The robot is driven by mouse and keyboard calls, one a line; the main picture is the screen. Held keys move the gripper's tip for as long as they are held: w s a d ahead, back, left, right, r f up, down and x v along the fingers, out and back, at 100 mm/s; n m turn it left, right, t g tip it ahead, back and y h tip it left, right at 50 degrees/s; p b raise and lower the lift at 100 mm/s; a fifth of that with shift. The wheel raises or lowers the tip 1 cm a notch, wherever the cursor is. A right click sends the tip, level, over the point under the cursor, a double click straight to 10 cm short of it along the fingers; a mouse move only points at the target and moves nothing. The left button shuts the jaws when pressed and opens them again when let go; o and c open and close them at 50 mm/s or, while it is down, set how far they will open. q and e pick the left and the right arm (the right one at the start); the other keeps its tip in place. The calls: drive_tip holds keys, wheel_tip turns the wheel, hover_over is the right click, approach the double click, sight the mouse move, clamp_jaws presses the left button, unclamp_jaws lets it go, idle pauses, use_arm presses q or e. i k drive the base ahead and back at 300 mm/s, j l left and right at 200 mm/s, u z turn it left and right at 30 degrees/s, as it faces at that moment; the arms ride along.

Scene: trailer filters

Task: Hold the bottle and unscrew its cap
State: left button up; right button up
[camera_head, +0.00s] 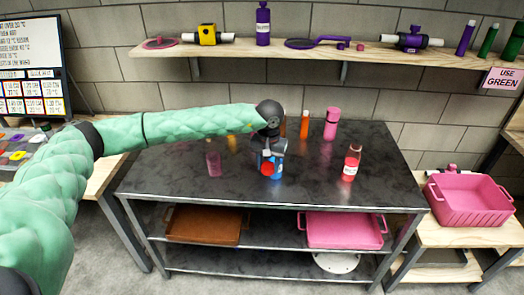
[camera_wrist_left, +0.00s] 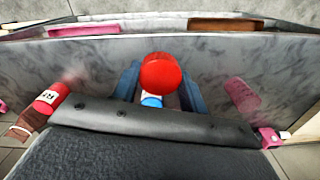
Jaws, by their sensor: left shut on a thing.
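My left gripper (camera_head: 270,152) reaches over the dark table and is shut on a blue bottle (camera_head: 278,172) with a round red cap (camera_head: 267,169). In the left wrist view, the red cap (camera_wrist_left: 160,75) faces the camera between the two blue-grey fingers, and a blue and white part of the bottle (camera_wrist_left: 151,101) shows below it. The fingers partly hide the bottle. I cannot tell whether its base touches the table. The cap is on the bottle. My right gripper is not in view.
On the table (camera_head: 180,185) stand a pink translucent bottle (camera_head: 213,160), a red bottle with a white label (camera_head: 350,165), an orange bottle (camera_head: 304,124) and a pink bottle (camera_head: 331,123). Brown (camera_head: 205,226) and pink (camera_head: 342,231) trays sit below. A wall shelf (camera_head: 270,49) runs behind.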

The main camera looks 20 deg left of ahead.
sight(353, 156)
drive_tip(key=i+j+u, duration=0.15)
drive_tip(key=i+u, duration=0.2)
drive_tip(key=i, duration=0.4)
drive_tip(key=i+j+z, duration=0.1)
drive_tip(key=i+z, duration=0.3)
